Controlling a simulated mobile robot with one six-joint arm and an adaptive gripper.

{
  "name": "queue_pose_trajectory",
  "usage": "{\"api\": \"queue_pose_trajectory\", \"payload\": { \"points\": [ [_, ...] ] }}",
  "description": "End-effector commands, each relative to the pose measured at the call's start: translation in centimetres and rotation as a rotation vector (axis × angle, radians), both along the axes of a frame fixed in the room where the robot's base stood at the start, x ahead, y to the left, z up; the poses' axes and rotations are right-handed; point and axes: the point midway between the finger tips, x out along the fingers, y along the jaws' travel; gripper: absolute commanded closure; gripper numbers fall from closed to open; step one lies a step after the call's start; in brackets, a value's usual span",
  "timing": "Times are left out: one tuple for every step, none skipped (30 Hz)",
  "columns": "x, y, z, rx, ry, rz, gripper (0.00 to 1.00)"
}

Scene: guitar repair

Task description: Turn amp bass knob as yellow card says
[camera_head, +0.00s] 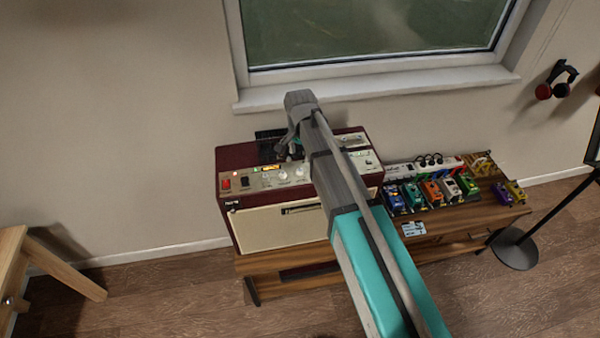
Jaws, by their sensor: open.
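The amp (281,222) is a dark red box with a cream front, standing on the left of a low wooden bench. Its top control panel (255,183) carries a red switch and several pale knobs (283,175). The labels are too small to read, so I cannot tell which knob is bass. A small yellow-orange strip (266,168) shows behind the knobs; I cannot tell whether it is the card. My gripper (288,153) is open above the panel's back edge, apparently empty. My arm hides the panel's middle and part of the amp's right side.
Several coloured pedals (432,192) stand right of the amp on the wooden bench (470,217). A small white-blue card (413,229) is at the bench's front. A window sill (400,86) runs behind. Headphones (556,82) hang at right. A wooden stool (62,265) stands left.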

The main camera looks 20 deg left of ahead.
Motion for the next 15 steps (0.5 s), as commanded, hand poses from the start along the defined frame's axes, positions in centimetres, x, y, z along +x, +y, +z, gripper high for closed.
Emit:
{"api": "queue_pose_trajectory", "payload": {
  "points": [
    [0.0,0.0,-0.8,0.0,0.0,0.0,0.37],
    [0.0,0.0,-1.0,0.0,0.0,0.0,0.37],
    [0.0,0.0,-1.3,0.0,0.0,0.0,0.37],
    [0.0,0.0,-1.6,0.0,0.0,0.0,0.37],
    [0.0,0.0,-1.8,0.0,0.0,0.0,0.37],
    [0.0,0.0,-2.1,0.0,0.0,0.0,0.37],
    [0.0,0.0,-2.3,0.0,0.0,0.0,0.37],
    [0.0,0.0,-2.5,0.0,0.0,0.0,0.37],
    [0.0,0.0,-2.8,0.0,0.0,0.0,0.37],
    [0.0,0.0,-3.1,0.0,0.0,0.0,0.37],
    [0.0,0.0,-3.3,0.0,0.0,0.0,0.37],
    [0.0,0.0,-3.6,0.0,0.0,0.0,0.37],
    [0.0,0.0,-3.8,0.0,0.0,0.0,0.37],
    [0.0,0.0,-4.0,0.0,0.0,0.0,0.37],
    [0.0,0.0,-4.3,0.0,0.0,0.0,0.37]
  ]
}}
